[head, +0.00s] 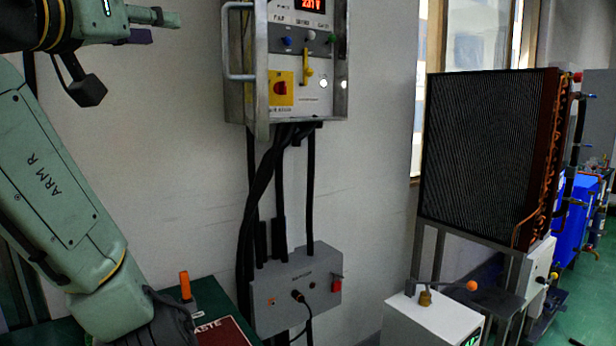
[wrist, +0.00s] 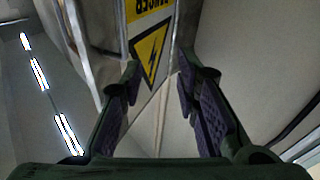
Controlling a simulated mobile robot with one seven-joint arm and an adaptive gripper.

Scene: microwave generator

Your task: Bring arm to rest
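My arm shows at the left of the head view as pale green links, one marked "ARM R". My gripper (wrist: 155,90) shows in the wrist view with its two dark fingers spread well apart and nothing between them. Beyond the fingers in the wrist view is a metal cabinet with a yellow warning triangle (wrist: 152,52). I cannot tell how far the fingertips are from it.
A control box (head: 300,60) with a red display, a yellow lever and a side handle hangs on the wall. Below it are black cables and a grey box (head: 297,290). A radiator (head: 485,150) stands right, behind a white box (head: 432,318). An orange-handled item (head: 185,286) is near my arm.

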